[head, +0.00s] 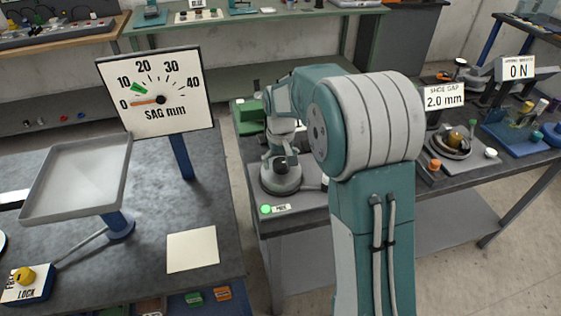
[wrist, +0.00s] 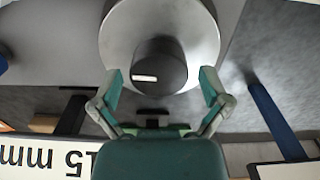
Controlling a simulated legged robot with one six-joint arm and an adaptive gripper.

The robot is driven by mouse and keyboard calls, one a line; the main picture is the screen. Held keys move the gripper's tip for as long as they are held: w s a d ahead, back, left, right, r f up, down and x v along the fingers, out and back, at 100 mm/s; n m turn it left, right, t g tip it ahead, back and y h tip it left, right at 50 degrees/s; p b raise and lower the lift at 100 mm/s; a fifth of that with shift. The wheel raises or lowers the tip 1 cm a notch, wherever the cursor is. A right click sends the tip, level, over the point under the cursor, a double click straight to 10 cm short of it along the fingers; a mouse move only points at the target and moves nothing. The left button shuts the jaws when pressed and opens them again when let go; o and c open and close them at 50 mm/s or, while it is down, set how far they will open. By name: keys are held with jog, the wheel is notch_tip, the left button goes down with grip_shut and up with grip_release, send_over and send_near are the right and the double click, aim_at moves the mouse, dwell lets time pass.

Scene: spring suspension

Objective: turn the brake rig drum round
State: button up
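A grey round drum (head: 281,184) with a dark round knob (head: 280,166) on top lies on the dark bench, beside a small green-lit label. In the wrist view the drum (wrist: 118,38) fills the top middle, and its dark knob (wrist: 159,66) carries a short white mark. My gripper (head: 281,153) is over the drum, pointing down. In the wrist view my gripper (wrist: 160,84) is open, with one green-padded finger on each side of the knob and gaps between. I cannot tell how high the fingertips are.
A round rig (head: 449,141) stands right, under a "SHOE GAP 2.0 mm" sign (head: 444,97). A green block (head: 249,115) is behind the drum. The sag gauge board (head: 158,88) and grey tray (head: 77,178) stand left. My arm hides part of the bench.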

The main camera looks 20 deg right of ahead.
jog(key=c, duration=0.7)
jog(key=shift+c, duration=0.2)
jog(key=shift+m, duration=0.6)
jog(key=shift+f, duration=0.1)
jog(key=o, duration=1.1)
